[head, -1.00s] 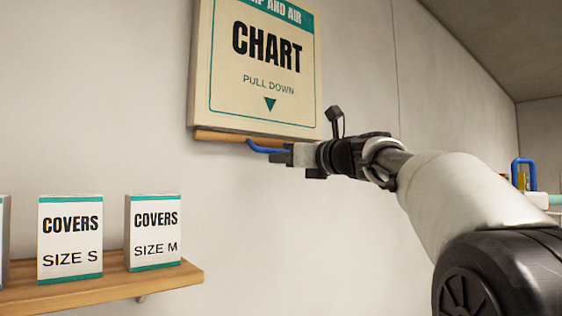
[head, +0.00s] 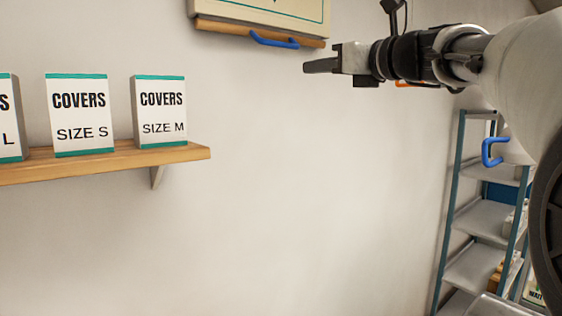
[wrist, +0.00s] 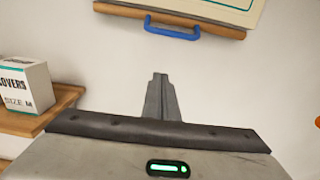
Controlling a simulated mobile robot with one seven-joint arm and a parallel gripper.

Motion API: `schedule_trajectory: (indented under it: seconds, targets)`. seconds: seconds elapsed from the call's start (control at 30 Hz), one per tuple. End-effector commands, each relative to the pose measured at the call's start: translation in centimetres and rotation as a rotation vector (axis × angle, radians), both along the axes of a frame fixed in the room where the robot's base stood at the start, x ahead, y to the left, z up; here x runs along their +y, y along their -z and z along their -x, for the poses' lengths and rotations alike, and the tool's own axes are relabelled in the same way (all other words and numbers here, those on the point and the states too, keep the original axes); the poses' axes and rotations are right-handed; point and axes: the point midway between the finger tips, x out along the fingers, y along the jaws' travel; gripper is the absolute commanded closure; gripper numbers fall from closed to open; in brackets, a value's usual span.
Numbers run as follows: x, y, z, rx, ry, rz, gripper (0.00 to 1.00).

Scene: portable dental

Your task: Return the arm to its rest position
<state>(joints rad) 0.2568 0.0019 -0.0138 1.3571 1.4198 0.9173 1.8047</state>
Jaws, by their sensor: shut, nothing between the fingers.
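My gripper (head: 320,66) is at the upper right in the head view, its fingers pointing left. It is shut and empty. The wrist view shows its closed fingers (wrist: 161,98) against bare wall. In the head view it is below and to the right of the blue handle (head: 275,41) on the chart's wooden bottom bar (head: 225,30), apart from it. The wrist view also shows the blue handle (wrist: 172,31), beyond the fingertips. Only the lower edge of the wall chart (head: 270,8) is in view.
A wooden wall shelf (head: 180,157) at the left holds white cover boxes, including size S (head: 80,115) and size M (head: 160,112). A metal rack (head: 480,222) with a blue handle (head: 494,152) stands at the right, under my arm. The wall between them is clear.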

Motion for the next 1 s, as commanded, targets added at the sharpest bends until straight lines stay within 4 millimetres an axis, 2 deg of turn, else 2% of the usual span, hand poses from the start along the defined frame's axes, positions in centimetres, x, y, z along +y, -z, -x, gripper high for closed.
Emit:
schedule_trajectory:
  seconds: [0.07, 0.17, 0.27, 0.3, 0.37, 0.5, 0.6, 0.7, 0.83, 0.9, 1.0]
  targets:
    - [1.0, 1.9, 1.1, -0.014, -0.007, 0.118, 1.0]
    - [2.5, 6.6, 3.5, -0.05, -0.041, 0.394, 1.0]
    - [3.6, 13.0, 7.3, -0.11, -0.128, 0.757, 1.0]
    - [3.8, 15.6, 9.0, -0.14, -0.177, 0.904, 1.0]
    - [3.7, 19.4, 11.7, -0.189, -0.263, 1.118, 1.0]
    - [2.2, 27.8, 18.3, -0.327, -0.52, 1.587, 1.0]
    - [0.3, 33.2, 22.8, -0.441, -0.75, 1.875, 1.0]
    - [-1.7, 37.5, 26.5, -0.559, -0.985, 2.093, 1.0]
    - [-3.7, 41.1, 29.7, -0.679, -1.231, 2.261, 1.0]
    - [-4.4, 42.1, 30.6, -0.718, -1.313, 2.306, 1.0]
    - [-4.8, 42.6, 31.0, -0.74, -1.357, 2.327, 1.0]
